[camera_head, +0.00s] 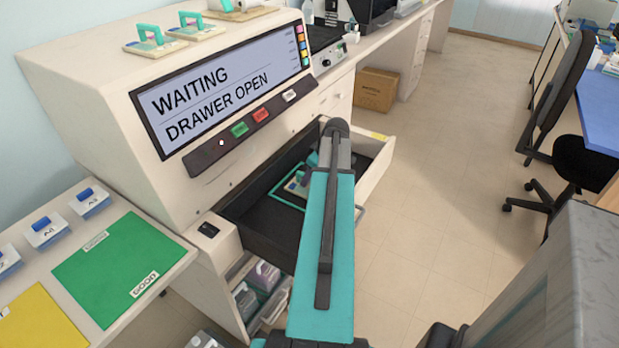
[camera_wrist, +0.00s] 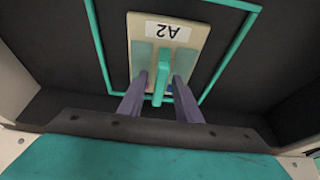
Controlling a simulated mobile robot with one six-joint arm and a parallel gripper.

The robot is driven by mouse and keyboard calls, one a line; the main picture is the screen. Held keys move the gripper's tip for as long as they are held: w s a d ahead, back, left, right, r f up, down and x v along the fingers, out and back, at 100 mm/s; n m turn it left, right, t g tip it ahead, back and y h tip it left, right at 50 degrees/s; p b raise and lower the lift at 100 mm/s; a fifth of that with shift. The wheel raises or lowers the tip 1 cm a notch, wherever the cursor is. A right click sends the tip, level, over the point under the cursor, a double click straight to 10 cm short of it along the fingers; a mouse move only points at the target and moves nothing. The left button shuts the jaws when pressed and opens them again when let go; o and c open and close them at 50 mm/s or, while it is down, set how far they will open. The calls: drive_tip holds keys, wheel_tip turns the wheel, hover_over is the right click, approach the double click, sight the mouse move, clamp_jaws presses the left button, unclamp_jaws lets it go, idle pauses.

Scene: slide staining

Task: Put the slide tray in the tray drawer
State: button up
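The slide tray (camera_wrist: 140,32) is a cream plate with a teal handle (camera_wrist: 161,75) and a label "A2". It rests on the dark floor of the open tray drawer (camera_head: 265,225), inside a teal outline (camera_wrist: 236,45). The tray also shows in the head view (camera_head: 292,187), partly hidden by my arm. My gripper (camera_wrist: 161,82) is over the tray, its two purple fingers apart on either side of the handle. Gaps show between the fingers and the handle. The fingertips' exact height above the plate is hard to tell.
The machine screen (camera_head: 225,95) reads "WAITING, DRAWER OPEN". Other handled trays (camera_head: 155,42) stand on top of the machine. A green mat (camera_head: 125,265) marked "GOOD" and small boxes with blue tops lie at the left. The drawer walls closely flank my gripper.

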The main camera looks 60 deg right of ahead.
drive_tip(key=v, duration=1.1)
drive_tip(key=shift+s+r+b, duration=0.15)
drive_tip(key=shift+r+b, duration=0.2)
drive_tip(key=shift+b, duration=0.05)
drive_tip(key=shift+r, duration=0.1)
idle(0.4)
